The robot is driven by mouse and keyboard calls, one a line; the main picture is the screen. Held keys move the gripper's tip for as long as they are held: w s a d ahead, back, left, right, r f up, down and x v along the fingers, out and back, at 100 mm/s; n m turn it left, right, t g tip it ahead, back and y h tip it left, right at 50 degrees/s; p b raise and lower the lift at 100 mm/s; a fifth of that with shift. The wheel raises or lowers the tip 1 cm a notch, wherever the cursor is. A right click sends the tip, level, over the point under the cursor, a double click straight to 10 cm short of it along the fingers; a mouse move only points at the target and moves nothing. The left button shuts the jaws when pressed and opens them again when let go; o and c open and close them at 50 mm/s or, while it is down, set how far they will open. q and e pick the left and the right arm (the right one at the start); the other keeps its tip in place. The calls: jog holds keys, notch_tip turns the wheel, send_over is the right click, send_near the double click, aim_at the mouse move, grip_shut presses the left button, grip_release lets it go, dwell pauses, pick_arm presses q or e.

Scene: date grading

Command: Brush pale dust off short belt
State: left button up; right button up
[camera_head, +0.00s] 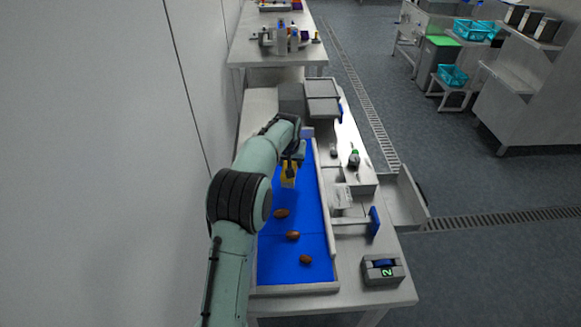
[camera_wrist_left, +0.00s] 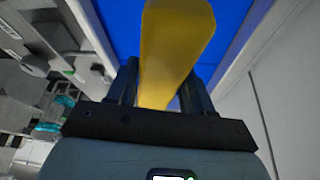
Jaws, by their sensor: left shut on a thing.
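The short blue belt (camera_head: 309,228) runs lengthwise between pale side rails on the bench; it also shows in the left wrist view (camera_wrist_left: 118,20). Three brown dates lie on its near half: one (camera_head: 281,213), a second (camera_head: 292,235) and a third (camera_head: 305,259). My left gripper (camera_head: 291,163) is over the belt's far part, shut on a yellow handle (camera_head: 289,180), likely the brush. The handle fills the space between the fingers in the left wrist view (camera_wrist_left: 175,50). Its bristles are hidden. I cannot make out pale dust clearly. My right gripper is not in view.
A boxy counter (camera_head: 382,270) showing a green 2 stands at the bench's front right. A blue paddle (camera_head: 375,222) stands right of the belt. Grey bins (camera_head: 322,108) stand at the far end. An open drawer (camera_head: 405,200) juts out right. A wall is close on the left.

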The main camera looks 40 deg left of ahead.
pick_arm(q)
jog(key=shift+r, duration=0.9)
jog(key=shift+r, duration=1.5)
